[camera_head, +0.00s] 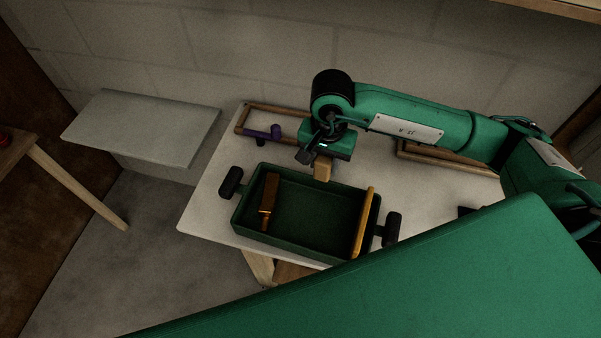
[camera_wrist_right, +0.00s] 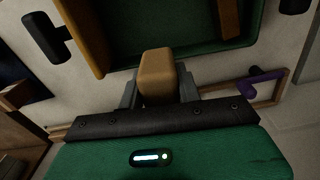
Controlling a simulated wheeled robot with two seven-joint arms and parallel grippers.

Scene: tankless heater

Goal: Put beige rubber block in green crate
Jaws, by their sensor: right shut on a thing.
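The beige rubber block (camera_head: 322,172) is held by my right gripper (camera_head: 318,160) at the far long wall of the green crate, close to its rim. In the right wrist view the block (camera_wrist_right: 157,74) sits between the two fingers (camera_wrist_right: 160,90), which are shut on it. The green crate (camera_head: 290,243) stands on the white table and has black handles at its ends. The crate's inside also shows in the right wrist view (camera_wrist_right: 165,25). I cannot tell whether the block touches the rim. My left gripper is not in view.
A brown piece (camera_head: 269,196) lies in the crate's left end, and an orange-yellow bar (camera_head: 364,222) is along its right end. A purple item (camera_head: 275,133) and a wooden frame (camera_head: 240,120) lie behind the crate. The white table's (camera_head: 206,206) left part is bare.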

